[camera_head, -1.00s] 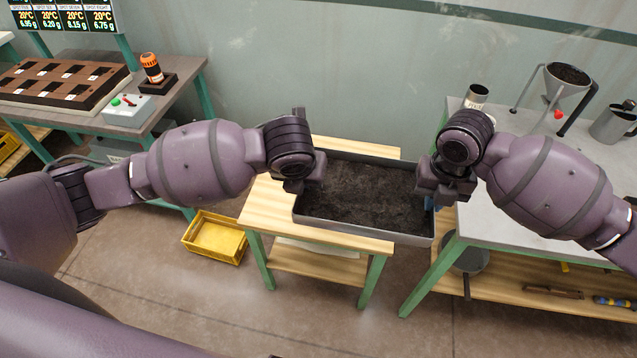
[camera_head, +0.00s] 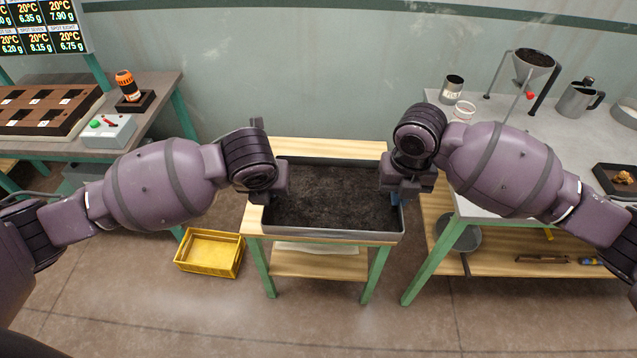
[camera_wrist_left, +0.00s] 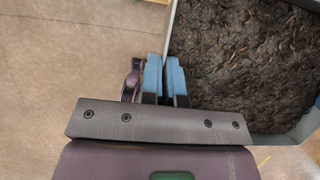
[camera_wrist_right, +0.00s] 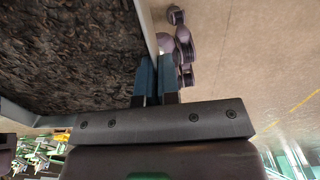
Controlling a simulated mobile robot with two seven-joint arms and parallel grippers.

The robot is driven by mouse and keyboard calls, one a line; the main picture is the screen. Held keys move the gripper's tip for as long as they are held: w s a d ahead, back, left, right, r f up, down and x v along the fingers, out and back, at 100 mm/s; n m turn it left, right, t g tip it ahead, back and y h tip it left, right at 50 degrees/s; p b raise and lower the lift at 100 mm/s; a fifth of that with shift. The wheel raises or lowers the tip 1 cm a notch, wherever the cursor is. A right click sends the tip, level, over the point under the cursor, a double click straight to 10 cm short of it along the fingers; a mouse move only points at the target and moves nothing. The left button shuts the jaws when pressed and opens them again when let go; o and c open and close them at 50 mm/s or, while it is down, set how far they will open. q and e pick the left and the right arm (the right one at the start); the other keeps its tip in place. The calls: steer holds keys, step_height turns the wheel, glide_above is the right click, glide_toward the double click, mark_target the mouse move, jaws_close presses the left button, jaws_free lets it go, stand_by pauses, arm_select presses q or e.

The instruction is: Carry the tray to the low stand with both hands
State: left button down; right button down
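The grey tray (camera_head: 340,234), filled with dark, soil-like material, is over the low wooden stand (camera_head: 330,148) with green legs. It lies nearly square to the stand, and its right end reaches slightly past the stand's right edge. I cannot tell whether it rests on the top or hangs just above. My left gripper (camera_wrist_left: 166,78) is shut on the tray's left wall, with blue fingers either side of it. My right gripper (camera_wrist_right: 157,78) is shut on the right wall the same way. In the head view, the wrists hide most of the fingers.
A grey-topped workbench (camera_head: 480,180) with a funnel (camera_head: 533,66), a jug (camera_head: 577,100) and a tin stands close on the right. A yellow crate (camera_head: 210,253) is on the floor to the left. Another bench (camera_head: 150,100) stands at the back left. A wall is behind the stand.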

arm_select(q)
steer(key=shift+s+a, duration=0.15)
steer(key=shift+a, duration=0.55)
arm_select(e)
steer(key=shift+s+a, duration=0.15)
steer(key=shift+a, duration=0.2)
arm_select(q)
steer(key=shift+f, duration=0.1)
arm_select(e)
steer(key=shift+f, duration=0.1)
